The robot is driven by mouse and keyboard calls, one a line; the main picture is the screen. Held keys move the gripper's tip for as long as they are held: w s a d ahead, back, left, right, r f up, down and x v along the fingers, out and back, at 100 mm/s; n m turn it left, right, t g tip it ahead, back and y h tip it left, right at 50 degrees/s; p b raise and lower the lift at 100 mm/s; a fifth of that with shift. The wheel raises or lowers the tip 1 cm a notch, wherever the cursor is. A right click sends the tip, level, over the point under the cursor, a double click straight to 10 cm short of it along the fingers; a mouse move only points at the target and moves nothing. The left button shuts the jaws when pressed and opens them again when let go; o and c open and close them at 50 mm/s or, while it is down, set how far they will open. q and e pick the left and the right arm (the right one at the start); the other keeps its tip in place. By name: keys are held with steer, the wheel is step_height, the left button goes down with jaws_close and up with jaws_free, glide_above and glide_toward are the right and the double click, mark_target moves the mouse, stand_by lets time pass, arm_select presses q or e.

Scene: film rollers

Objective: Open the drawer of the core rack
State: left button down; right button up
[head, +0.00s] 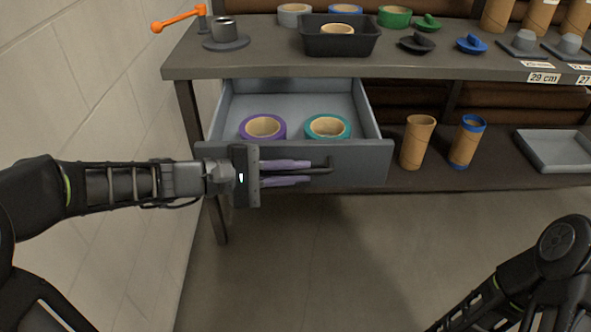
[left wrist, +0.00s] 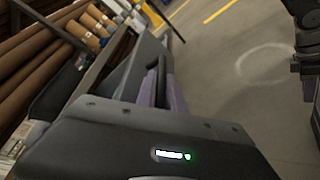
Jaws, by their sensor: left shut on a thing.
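The grey drawer (head: 360,163) of the core rack (head: 300,66) stands pulled out under the worktop at the left. Inside it lie a purple tape roll (head: 262,127) and a teal tape roll (head: 327,127). My left gripper (head: 300,172) is at the drawer's front, its purple fingers shut on the dark bar handle (head: 322,171). In the left wrist view, the fingers (left wrist: 172,92) lie along the handle (left wrist: 161,72). My right arm shows at the lower right, but its gripper is out of view.
Two cardboard cores (head: 417,142) and a grey tray (head: 556,149) stand on the lower shelf. A black bin (head: 339,40) and several rolls sit on the worktop. A wall (head: 90,90) is close at left; the floor in front is clear.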

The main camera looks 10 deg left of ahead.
arm_select(q)
steer(key=c, duration=1.5)
jaws_free()
steer(key=shift+o, duration=0.2)
steer(key=shift+s+a+r, duration=0.2)
steer(key=shift+s+a, duration=0.05)
steer(key=shift+a, duration=0.3)
steer(key=p+v, duration=0.2)
steer(key=v, duration=0.4)
steer(key=shift+s+a, duration=0.2)
steer(key=shift+a, duration=0.05)
